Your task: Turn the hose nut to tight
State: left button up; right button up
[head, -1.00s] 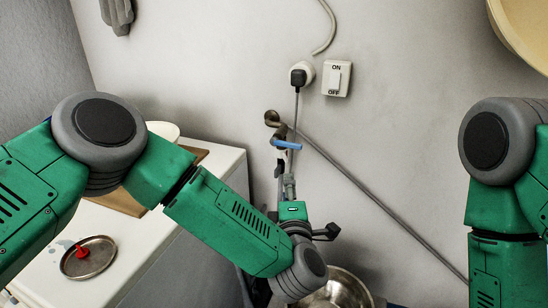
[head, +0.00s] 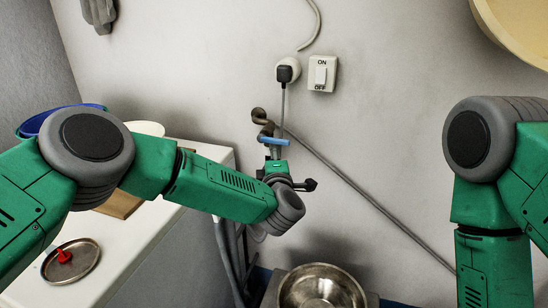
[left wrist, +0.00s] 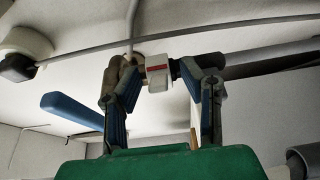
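The hose nut, a white collar with a red stripe (left wrist: 157,74), sits between my left fingertips in the left wrist view. My left gripper (left wrist: 156,78) is open, one finger on each side of the nut, with small gaps apparent. In the head view my left gripper (head: 272,166) is just below the wall tap (head: 266,128). The tap has a blue lever (head: 273,141), also at left in the left wrist view (left wrist: 72,111). In the head view the nut is hidden. My right arm hangs at the right; its gripper is out of frame.
A grey pipe (head: 365,196) slopes down the wall from the tap. A black plug (head: 285,74) and ON/OFF switch (head: 321,74) are above. A steel bowl (head: 321,290) is below. A white counter with a round dish and red item (head: 71,261) is at left.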

pick_arm(q)
grip_shut()
jog(key=n+y+b, duration=0.1)
jog(key=y+b, duration=0.1)
jog(key=d+n+g+y+b, duration=0.1)
jog(key=n+y, duration=0.1)
jog(key=n+g+y+b, duration=0.1)
jog(key=y+b, duration=0.1)
jog(key=y, duration=0.1)
jog(key=shift+w+d+f+n+b, duration=0.2)
jog(key=shift+w+d+n+b, duration=0.1)
jog(key=shift+n, duration=0.1)
grip_release()
jog(key=shift+w, duration=0.1)
jog(key=shift+r, duration=0.1)
